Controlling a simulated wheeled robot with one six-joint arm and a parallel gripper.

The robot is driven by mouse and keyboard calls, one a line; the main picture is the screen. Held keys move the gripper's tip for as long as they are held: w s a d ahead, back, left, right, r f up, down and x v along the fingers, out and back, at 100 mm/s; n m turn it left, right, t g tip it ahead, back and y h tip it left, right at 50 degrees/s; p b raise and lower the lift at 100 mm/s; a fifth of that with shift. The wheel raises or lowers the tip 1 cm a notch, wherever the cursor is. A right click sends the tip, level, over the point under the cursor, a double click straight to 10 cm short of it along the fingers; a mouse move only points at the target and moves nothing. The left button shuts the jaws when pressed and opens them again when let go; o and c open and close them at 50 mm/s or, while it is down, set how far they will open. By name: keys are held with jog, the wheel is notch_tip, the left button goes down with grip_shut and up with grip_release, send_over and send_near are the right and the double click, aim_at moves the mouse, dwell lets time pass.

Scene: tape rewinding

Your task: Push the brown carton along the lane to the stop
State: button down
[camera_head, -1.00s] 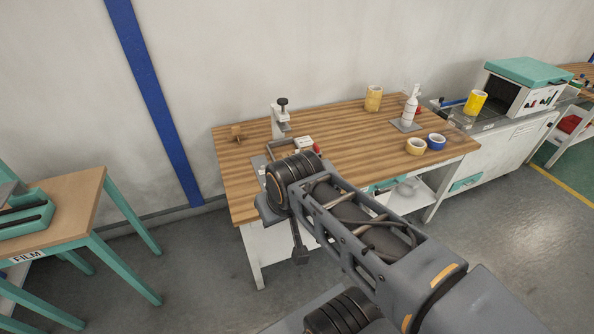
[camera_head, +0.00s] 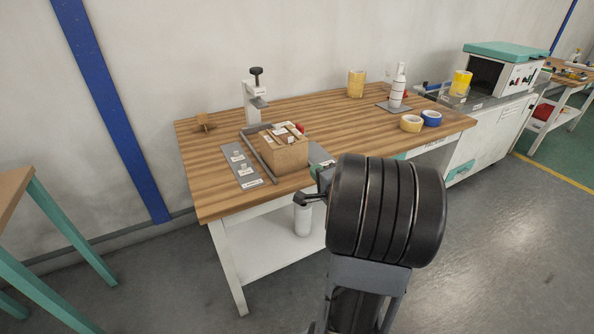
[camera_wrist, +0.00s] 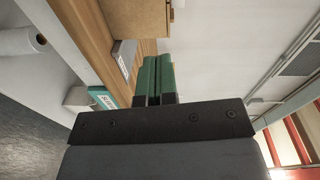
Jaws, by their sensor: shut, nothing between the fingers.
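The brown carton (camera_head: 284,154) stands on the wooden bench near its front edge, with white labels on top. A dark rail (camera_head: 257,152) runs along its left side and behind it. My gripper's green fingers (camera_wrist: 157,62) are together and empty in the wrist view. The carton (camera_wrist: 136,16) shows beyond them there, apart in the picture; I cannot tell the exact gap. In the head view my wrist hides most of the gripper, to the right of the carton. I cannot pick out the stop for sure.
A grey labelled plate (camera_head: 239,165) lies left of the rail. A clamp stand (camera_head: 254,96) rises behind the carton. A wooden piece (camera_head: 205,122) sits at the left. Tape rolls (camera_head: 411,123) and a spray bottle (camera_head: 398,88) stand at the right. The bench middle is clear.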

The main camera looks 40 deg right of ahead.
jog(key=f, duration=0.2)
jog(key=b, duration=0.3)
send_near(293, 149)
jog(key=shift+m+t, duration=0.3)
jog(key=shift+m, duration=0.1)
jog(key=w, duration=0.2)
jog(key=w+d, duration=0.1)
jog(key=w, duration=0.2)
jog(key=shift+w+d+f, duration=0.15)
jog(key=shift+w+f, duration=0.2)
jog(key=shift+f, duration=0.05)
jog(key=shift+w+d, duration=0.15)
jog(key=shift+w, duration=0.65)
jog(key=shift+r, duration=0.1)
